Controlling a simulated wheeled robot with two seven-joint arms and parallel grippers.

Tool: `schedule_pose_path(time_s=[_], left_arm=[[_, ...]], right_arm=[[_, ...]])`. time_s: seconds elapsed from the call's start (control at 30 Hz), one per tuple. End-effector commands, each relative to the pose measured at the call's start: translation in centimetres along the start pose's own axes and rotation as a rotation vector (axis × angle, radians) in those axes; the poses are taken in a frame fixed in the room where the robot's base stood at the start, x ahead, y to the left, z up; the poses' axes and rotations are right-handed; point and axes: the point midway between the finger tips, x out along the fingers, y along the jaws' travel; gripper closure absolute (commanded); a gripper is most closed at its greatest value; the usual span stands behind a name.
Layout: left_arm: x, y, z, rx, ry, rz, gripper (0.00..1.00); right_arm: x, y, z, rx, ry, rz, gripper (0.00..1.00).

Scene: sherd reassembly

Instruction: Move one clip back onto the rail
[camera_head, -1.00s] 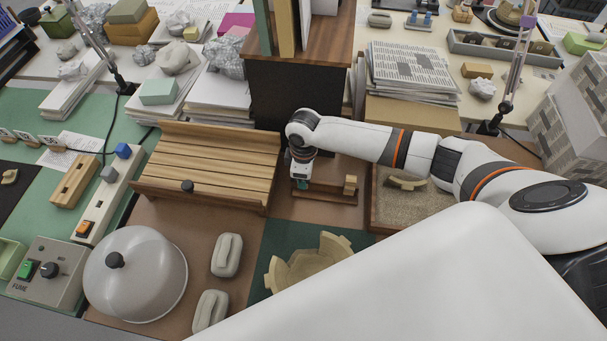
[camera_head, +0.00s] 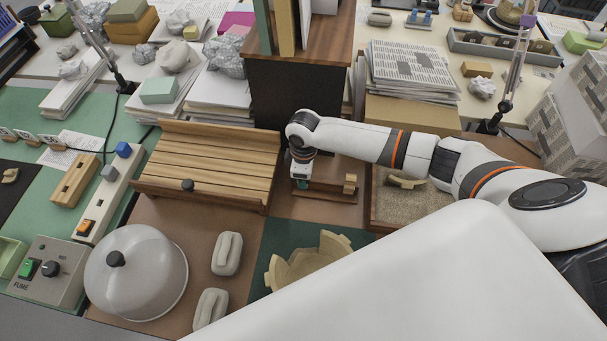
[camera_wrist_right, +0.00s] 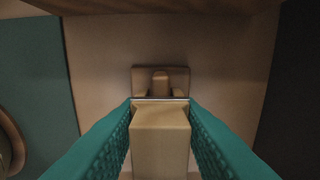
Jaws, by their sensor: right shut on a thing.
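My right gripper (camera_head: 302,184) points down at the left end of the wooden rail (camera_head: 328,196), in front of the dark cabinet. In the right wrist view its teal fingers (camera_wrist_right: 160,122) are shut on a pale beige clip (camera_wrist_right: 161,140). Just beyond the held clip is a pale notched piece (camera_wrist_right: 160,82); I cannot tell whether it is part of the same clip. Another pale clip (camera_head: 350,185) stands at the right end of the rail. Whether the held clip touches the rail is hidden by the gripper. My left gripper is not in view.
A slatted wooden rack (camera_head: 205,168) stands left of the rail. A sand tray (camera_head: 410,204) with a sherd (camera_head: 405,182) lies to the right. A partial bowl (camera_head: 305,262) sits on a green mat in front. My right arm crosses above the sand tray.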

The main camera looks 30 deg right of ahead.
Motion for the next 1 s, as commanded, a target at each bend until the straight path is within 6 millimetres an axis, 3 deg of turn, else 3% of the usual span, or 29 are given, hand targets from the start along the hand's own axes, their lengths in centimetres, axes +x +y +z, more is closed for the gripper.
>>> schedule_pose_path(time_s=[0.13, 0.17, 0.3, 0.67, 1.0], left_arm=[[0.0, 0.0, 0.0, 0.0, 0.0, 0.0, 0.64], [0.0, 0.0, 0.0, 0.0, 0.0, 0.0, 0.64], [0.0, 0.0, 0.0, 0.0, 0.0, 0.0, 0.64], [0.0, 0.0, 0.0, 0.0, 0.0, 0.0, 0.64], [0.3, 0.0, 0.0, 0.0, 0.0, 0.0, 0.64]], right_arm=[[0.0, 0.0, 0.0, 0.0, 0.0, 0.0, 0.79], [0.0, 0.0, 0.0, 0.0, 0.0, 0.0, 0.65], [0.0, 0.0, 0.0, 0.0, 0.0, 0.0, 0.44], [-0.6, 0.0, 0.0, -0.001, -0.001, 0.0, 0.44], [-7.1, -0.1, 0.1, -0.001, -0.004, -0.003, 0.44]])
